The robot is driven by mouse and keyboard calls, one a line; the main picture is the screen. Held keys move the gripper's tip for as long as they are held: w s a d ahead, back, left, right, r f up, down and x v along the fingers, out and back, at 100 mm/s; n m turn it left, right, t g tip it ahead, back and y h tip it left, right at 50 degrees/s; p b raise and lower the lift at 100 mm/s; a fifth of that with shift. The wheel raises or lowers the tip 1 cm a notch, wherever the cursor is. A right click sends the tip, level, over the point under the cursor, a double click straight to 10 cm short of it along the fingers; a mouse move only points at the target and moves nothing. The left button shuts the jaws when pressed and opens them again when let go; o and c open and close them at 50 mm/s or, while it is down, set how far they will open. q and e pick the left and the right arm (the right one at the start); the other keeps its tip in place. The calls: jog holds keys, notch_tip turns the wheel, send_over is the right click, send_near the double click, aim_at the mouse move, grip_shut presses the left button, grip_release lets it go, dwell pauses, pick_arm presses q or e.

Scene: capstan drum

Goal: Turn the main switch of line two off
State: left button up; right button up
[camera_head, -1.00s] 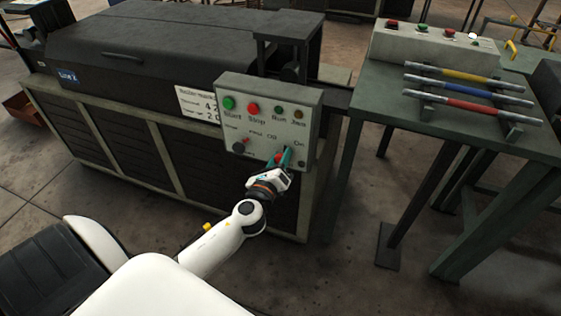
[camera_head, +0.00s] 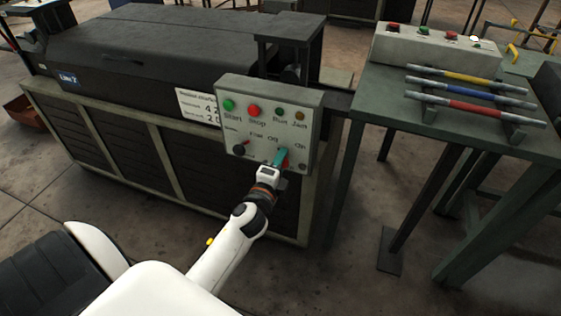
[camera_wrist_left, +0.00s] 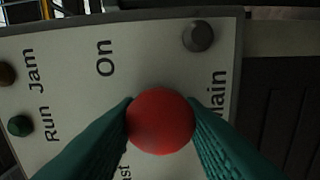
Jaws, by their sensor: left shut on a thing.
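The line two machine, with a blue "Line 2" plate (camera_head: 68,78), carries a grey control panel (camera_head: 262,122). The main switch is a red knob (camera_wrist_left: 161,121) low on the panel, beside the "On" and "Main" lettering in the left wrist view. My left gripper (camera_wrist_left: 161,125) has its teal fingers on both sides of the red knob and is shut on it. In the head view this gripper (camera_head: 280,158) is at the panel's lower right and hides most of the switch. I cannot tell which mark the switch points to. My right gripper is out of view.
The panel also has a green Start button (camera_head: 229,104), a red Stop button (camera_head: 253,111), a dark selector knob (camera_head: 239,149) and small Run and Jam lamps. A green table (camera_head: 385,105) with coloured bars stands to the right. Floor is open in front.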

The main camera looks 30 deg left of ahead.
pick_arm(q)
jog(key=shift+n, duration=0.5)
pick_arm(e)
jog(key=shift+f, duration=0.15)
pick_arm(q)
jog(key=o, duration=0.9)
jog(key=v, duration=1.2)
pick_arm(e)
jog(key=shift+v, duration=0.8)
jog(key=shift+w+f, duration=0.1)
